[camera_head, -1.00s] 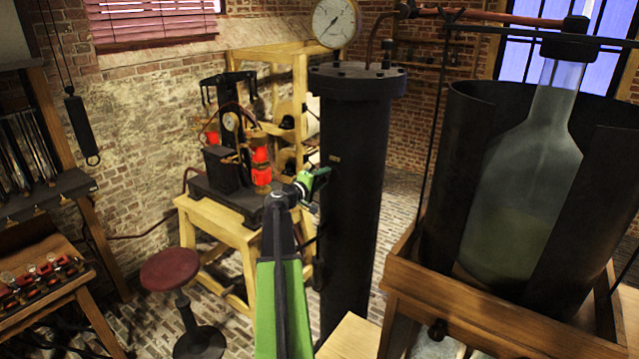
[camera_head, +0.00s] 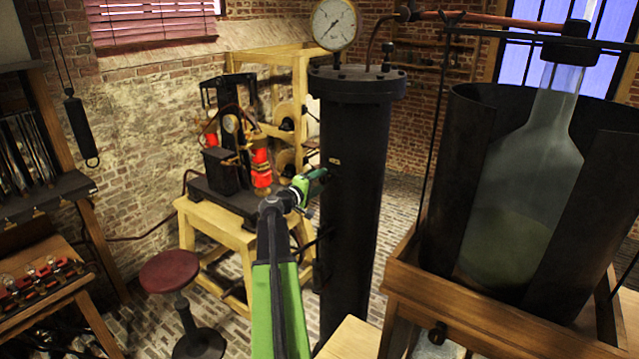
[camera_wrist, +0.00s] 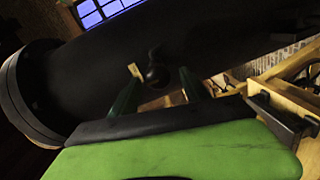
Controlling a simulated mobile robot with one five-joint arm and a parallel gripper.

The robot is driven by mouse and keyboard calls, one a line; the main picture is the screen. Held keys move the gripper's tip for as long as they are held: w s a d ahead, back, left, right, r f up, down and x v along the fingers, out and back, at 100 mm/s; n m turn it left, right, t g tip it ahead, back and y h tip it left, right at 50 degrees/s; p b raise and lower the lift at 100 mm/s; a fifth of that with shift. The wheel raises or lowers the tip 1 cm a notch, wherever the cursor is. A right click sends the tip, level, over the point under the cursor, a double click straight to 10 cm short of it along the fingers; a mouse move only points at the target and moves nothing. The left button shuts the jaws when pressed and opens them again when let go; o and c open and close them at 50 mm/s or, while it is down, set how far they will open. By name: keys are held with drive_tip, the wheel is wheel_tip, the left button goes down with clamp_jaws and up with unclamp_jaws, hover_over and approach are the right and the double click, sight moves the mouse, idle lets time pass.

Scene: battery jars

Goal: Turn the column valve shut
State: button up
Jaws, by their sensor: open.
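The column (camera_head: 352,215) is a tall dark cylinder with a bolted flange on top. It fills much of the wrist view (camera_wrist: 215,45), lying tilted there. A small dark valve knob (camera_wrist: 157,73) sticks out of its side, beside a small pale tag (camera_wrist: 134,70). The tag also shows in the head view (camera_head: 335,161). My green gripper (camera_head: 318,177) is at the column's left side. In the wrist view my gripper (camera_wrist: 160,86) is open, with one finger on each side of the knob. I cannot tell whether the fingers touch it. The knob is not clear in the head view.
A pressure gauge (camera_head: 335,24) stands above the column. A wooden table (camera_head: 222,232) with apparatus is behind my arm, and a red stool (camera_head: 170,272) stands left. A large glass bottle (camera_head: 525,190) in a dark casing stands right on a wooden stand (camera_head: 480,312).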

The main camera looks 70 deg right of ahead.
drive_tip(key=p+v, duration=0.1)
drive_tip(key=v, duration=1.4)
drive_tip(key=shift+a, duration=0.3)
